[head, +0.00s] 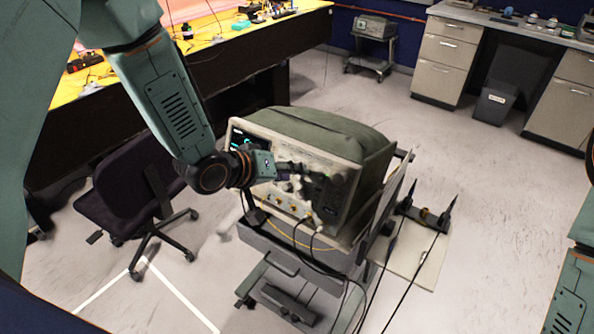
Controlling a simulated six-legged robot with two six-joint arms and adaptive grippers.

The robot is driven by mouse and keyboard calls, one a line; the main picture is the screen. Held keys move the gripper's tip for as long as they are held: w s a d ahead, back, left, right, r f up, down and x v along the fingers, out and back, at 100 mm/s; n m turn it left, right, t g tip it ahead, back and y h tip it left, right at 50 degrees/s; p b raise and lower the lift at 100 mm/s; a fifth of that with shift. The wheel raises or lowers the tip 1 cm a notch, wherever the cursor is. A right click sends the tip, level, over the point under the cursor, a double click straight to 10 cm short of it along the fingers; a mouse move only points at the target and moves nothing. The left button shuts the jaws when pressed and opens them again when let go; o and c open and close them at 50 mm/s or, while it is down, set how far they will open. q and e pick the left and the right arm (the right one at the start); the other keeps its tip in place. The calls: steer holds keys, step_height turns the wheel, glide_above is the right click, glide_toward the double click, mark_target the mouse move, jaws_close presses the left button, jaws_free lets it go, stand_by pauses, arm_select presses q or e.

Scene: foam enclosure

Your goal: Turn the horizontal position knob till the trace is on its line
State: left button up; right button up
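The oscilloscope (345,187) stands on a cart, its front panel facing left and toward me. A cyan trace shows on its dark screen (238,141), partly hidden by my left arm; I cannot make out the line or whether the trace is on it. My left gripper (287,172) is at the middle of the front panel, among the knobs. It covers the controls there, so I cannot tell which knob it is at, whether it touches one, or how its fingers are set. My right gripper is out of view; only part of my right arm shows at the right edge.
The cart (300,254) has cables hanging down its front. A board with probe leads (414,262) sticks out to its right. A dark chair (130,197) stands at the left, near a yellow-topped bench (235,42).

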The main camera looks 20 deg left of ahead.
arm_select(q)
steer(key=x, duration=0.3)
steer(key=shift+w+d+f, duration=0.1)
steer(key=shift+w+d, duration=0.05)
steer(key=shift+w, duration=0.1)
steer(key=shift+s+d, duration=0.2)
steer(key=shift+s+r, duration=0.3)
steer(key=shift+w+a+f, duration=0.1)
steer(key=shift+a, duration=0.1)
steer(key=shift+w+a+f, duration=0.1)
steer(key=shift+w+f, duration=0.2)
steer(key=shift+w, duration=0.2)
steer(key=c, duration=0.3)
steer(key=shift+w, duration=0.1)
steer(key=shift+c, duration=0.7)
steer(key=shift+s+d+r, duration=0.2)
steer(key=shift+s+d, duration=0.1)
steer(key=shift+s, duration=0.05)
steer(key=c, duration=0.3)
steer(key=shift+s+a, duration=0.1)
jaws_close()
steer(key=shift+a, duration=0.1)
